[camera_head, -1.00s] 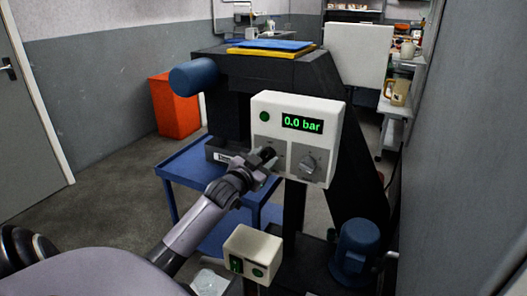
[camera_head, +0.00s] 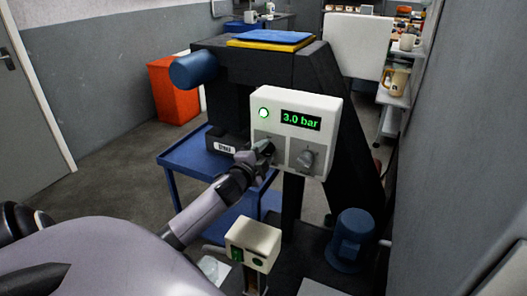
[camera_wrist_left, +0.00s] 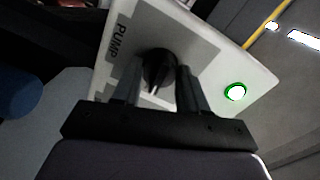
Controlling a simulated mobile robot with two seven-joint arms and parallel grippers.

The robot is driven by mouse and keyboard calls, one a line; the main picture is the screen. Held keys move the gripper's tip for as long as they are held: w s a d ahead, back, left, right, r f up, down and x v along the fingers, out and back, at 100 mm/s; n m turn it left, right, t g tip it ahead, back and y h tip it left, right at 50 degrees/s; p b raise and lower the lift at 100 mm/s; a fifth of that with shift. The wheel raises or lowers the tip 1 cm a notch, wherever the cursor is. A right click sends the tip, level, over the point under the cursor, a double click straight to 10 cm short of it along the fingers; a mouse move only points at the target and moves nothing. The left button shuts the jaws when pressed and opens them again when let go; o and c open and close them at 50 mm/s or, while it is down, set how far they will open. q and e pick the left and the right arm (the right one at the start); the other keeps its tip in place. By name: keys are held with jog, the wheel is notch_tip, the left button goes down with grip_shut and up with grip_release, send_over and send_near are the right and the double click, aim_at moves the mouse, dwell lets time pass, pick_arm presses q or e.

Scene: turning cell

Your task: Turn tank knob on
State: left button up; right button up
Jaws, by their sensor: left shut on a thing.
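A white control box (camera_head: 325,103) has a green display (camera_head: 300,120) reading 3.0 bar and a lit green lamp (camera_head: 263,113), which also glows in the left wrist view (camera_wrist_left: 235,92). Two knobs sit side by side below the display. My left gripper (camera_head: 265,150) is on the left one and mostly hides it in the head view. In the left wrist view the dark knob (camera_wrist_left: 157,68) is between the fingers of my left gripper (camera_wrist_left: 157,88), which is shut on it. The word PUMP shows on the grey plate beside it. The right knob (camera_head: 305,160) is free. My right gripper is out of view.
A smaller box (camera_head: 254,238) with a green switch stands below the control box. A blue motor (camera_head: 352,240) is at lower right, near the grey wall. A blue cart (camera_head: 187,160) and an orange bin (camera_head: 175,90) stand to the left.

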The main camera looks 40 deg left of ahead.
pick_arm(q)
jog(key=shift+m, duration=0.6)
jog(key=o, duration=1.1)
jog(key=shift+c, duration=0.2)
jog(key=v, duration=0.7)
jog(key=shift+d, duration=0.15)
